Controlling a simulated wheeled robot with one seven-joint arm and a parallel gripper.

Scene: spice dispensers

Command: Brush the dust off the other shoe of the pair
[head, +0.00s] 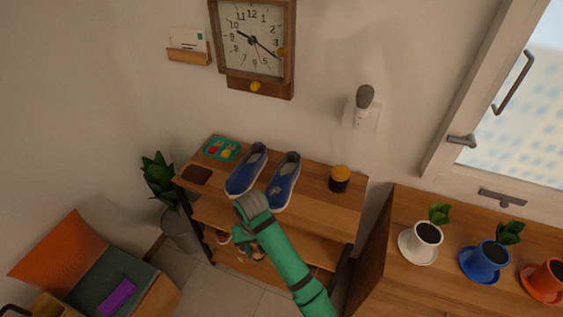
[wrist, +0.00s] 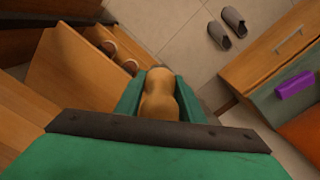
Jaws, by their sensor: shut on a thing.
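A pair of blue shoes with pale soles stands side by side on the rack's top board: the left shoe (head: 246,172) and the right shoe (head: 285,180). The right shoe has a small greyish patch near its toe; I cannot tell if it is dust. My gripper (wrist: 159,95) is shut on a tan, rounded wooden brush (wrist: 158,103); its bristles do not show. In the head view my green arm reaches up to the front edge of the top board, just below the left shoe's toe. I cannot tell whether it touches the shoe.
The wooden rack (head: 315,200) also holds a teal tray (head: 211,150), a dark brown item (head: 196,175) and a dark jar with a yellow lid (head: 339,179). More shoes sit on lower shelves. Potted plants (head: 427,235) stand on the right cabinet. Grey slippers (wrist: 226,30) lie on the floor.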

